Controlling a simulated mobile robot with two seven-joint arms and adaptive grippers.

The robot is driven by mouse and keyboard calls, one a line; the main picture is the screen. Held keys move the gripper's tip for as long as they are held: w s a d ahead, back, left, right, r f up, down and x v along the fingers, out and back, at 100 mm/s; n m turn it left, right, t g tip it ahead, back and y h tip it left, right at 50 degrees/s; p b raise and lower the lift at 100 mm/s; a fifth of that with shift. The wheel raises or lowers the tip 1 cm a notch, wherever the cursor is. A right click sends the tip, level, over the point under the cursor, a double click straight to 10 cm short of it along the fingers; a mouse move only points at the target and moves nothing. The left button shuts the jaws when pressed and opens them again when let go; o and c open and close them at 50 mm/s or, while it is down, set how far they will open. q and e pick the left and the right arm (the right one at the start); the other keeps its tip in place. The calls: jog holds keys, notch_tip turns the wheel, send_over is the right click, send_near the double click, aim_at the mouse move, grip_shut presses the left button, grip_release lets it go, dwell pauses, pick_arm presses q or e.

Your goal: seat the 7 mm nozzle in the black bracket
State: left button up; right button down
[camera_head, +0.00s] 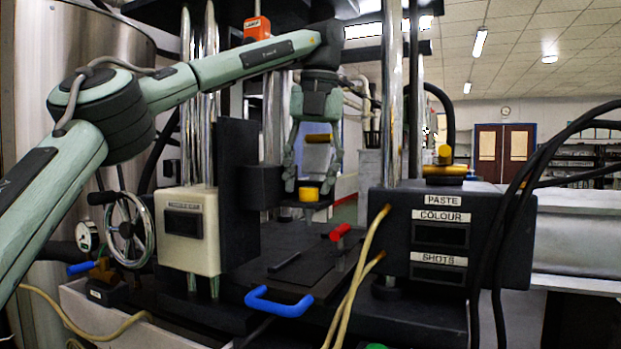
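My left gripper (311,186) points down near the middle of the head view, its fingers spread apart. A yellow piece (308,194) shows low between its fingertips, just above a dark ledge; it may be part of the nozzle. I cannot tell whether a finger touches it. A brass-coloured piece (318,138) shows higher between the fingers; I cannot tell whether it belongs to the same part or lies behind. A black block (262,187), possibly the black bracket, stands just left of the gripper. The nozzle size cannot be read. My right gripper is not in view.
A dark box (400,235) labelled PASTE, COLOUR and SHOTS stands at right, with a brass and yellow fitting (445,165) on top. A cream box (187,232) and handwheel (130,230) are at left. A blue handle (280,303), red knob (340,232) and hoses are in front.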

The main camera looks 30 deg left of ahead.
pick_arm(q)
jog(key=shift+r, duration=0.1)
jog(key=shift+s+d+r, duration=0.1)
jog(key=shift+d+r, duration=0.05)
jog(key=shift+r, duration=1.05)
jog(key=shift+s+d+r, duration=0.1)
jog(key=shift+d+r, duration=0.1)
jog(key=shift+r, duration=1.05)
jog(key=shift+d+r, duration=0.15)
jog(key=shift+r, duration=1.05)
